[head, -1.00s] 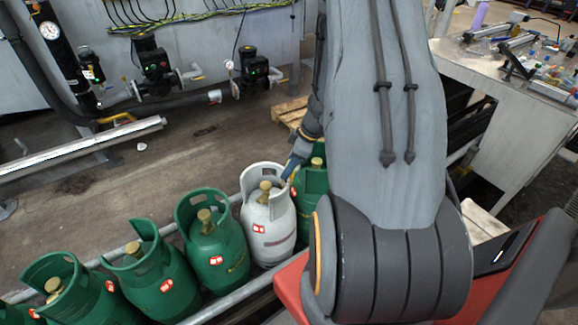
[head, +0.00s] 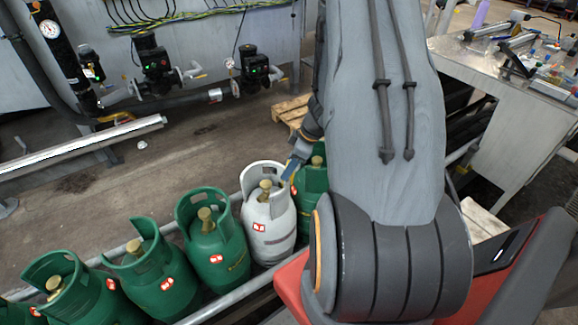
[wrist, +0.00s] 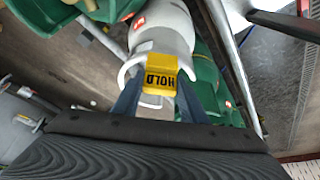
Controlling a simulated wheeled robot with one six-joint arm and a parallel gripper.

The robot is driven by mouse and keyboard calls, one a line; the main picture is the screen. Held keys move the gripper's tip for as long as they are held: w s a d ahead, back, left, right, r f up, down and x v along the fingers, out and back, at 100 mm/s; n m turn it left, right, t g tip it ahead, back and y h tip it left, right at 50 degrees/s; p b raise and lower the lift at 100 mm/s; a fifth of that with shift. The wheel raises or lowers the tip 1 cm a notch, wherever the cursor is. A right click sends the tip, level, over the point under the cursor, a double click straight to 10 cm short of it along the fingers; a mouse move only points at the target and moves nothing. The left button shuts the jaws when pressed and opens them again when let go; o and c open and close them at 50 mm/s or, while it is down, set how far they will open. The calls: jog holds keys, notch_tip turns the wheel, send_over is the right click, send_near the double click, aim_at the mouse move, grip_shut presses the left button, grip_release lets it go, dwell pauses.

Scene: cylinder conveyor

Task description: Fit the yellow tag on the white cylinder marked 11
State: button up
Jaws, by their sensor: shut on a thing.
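The white cylinder (head: 270,228) stands upright in the row, with a brass valve inside its open collar and a red label on its side. Its number is not legible. My gripper (head: 292,168) is at the right side of its collar in the head view. In the wrist view, my gripper (wrist: 160,84) is shut on the yellow tag (wrist: 161,72), which reads HOLD. The tag is at the rim of the white cylinder's collar (wrist: 135,62) and overlaps it in the picture. I cannot tell whether it is seated there. The gripper hides part of the collar.
Green cylinders stand close on both sides, one to the left (head: 215,240) and one to the right (head: 312,185). A metal rail (head: 232,298) runs along the row. Valves and pipes (head: 155,70) are behind, and a cluttered bench (head: 500,85) is at the right.

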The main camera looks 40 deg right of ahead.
jog(key=shift+f+b, duration=0.95)
jog(key=shift+f, duration=0.8)
jog(key=o, duration=1.1)
jog(key=shift+r, duration=0.1)
jog(key=v, duration=0.7)
jog(key=shift+d+r, duration=0.15)
jog(key=shift+r, duration=0.15)
jog(key=shift+s, duration=0.15)
jog(key=w+a+r+m+t+h+b, duration=0.2)
jog(key=w+a+r+m+h+b, duration=0.25)
jog(key=w+a+r, duration=0.2)
jog(key=s+a+m+g+y+b, duration=0.1)
jog(key=s+a+m+g+b, duration=0.1)
jog(key=s+a, duration=0.4)
jog(key=s+a+m+g+b, duration=0.2)
jog(key=s+a, duration=0.4)
jog(key=a, duration=0.5)
jog(key=shift+a+f+y+b, duration=0.25)
jog(key=shift+f+y+b, duration=0.05)
jog(key=shift+f+y, duration=0.1)
